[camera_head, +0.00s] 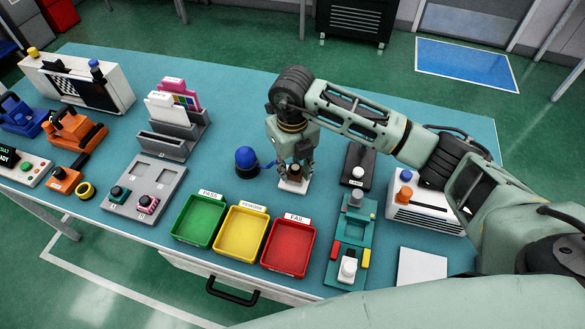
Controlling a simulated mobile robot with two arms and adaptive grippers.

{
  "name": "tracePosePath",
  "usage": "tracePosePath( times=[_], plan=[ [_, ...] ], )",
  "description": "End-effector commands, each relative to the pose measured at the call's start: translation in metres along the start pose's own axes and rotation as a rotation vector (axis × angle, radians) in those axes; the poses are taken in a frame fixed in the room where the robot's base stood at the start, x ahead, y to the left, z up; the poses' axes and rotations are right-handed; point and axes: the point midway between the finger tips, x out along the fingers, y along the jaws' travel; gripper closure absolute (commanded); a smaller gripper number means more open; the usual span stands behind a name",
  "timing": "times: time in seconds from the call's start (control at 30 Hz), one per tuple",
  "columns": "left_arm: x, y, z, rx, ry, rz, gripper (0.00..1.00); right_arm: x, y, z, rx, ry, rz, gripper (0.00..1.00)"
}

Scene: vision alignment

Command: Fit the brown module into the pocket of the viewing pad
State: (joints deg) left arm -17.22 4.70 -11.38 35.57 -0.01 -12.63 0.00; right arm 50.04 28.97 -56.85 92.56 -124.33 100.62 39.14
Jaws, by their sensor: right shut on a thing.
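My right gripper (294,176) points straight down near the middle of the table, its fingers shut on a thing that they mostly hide. A small white block or pad (292,187) shows right under the fingertips; I cannot tell whether it is the viewing pad or part of what is held. My left gripper is not in view.
A blue dome (246,160) stands just left of the gripper. Green (199,222), yellow (242,234) and red (289,246) trays lie in front.

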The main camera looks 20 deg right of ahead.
Motion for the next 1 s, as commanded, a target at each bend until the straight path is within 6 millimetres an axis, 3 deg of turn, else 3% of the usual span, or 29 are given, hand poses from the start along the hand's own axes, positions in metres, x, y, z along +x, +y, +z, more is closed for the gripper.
tracePosePath(
  times=[0.13, 0.47, 0.5, 0.7, 1.0],
  plan=[
    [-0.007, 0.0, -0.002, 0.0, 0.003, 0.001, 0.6, 0.018, 0.0, -0.001, 0.001, 0.002, 0.001, 0.96],
    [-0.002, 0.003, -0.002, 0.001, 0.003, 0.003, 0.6, 0.023, 0.0, 0.0, 0.001, 0.0, 0.0, 0.96],
    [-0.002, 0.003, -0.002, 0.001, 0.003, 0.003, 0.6, 0.023, 0.0, 0.0, 0.001, 0.0, 0.0, 0.69],
    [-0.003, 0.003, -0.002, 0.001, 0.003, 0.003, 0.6, 0.022, 0.0, 0.0, 0.001, 0.0, 0.001, 0.52],
    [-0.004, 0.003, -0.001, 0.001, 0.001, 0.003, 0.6, 0.021, 0.0, 0.0, 0.001, 0.0, 0.001, 0.51]
  ],
)
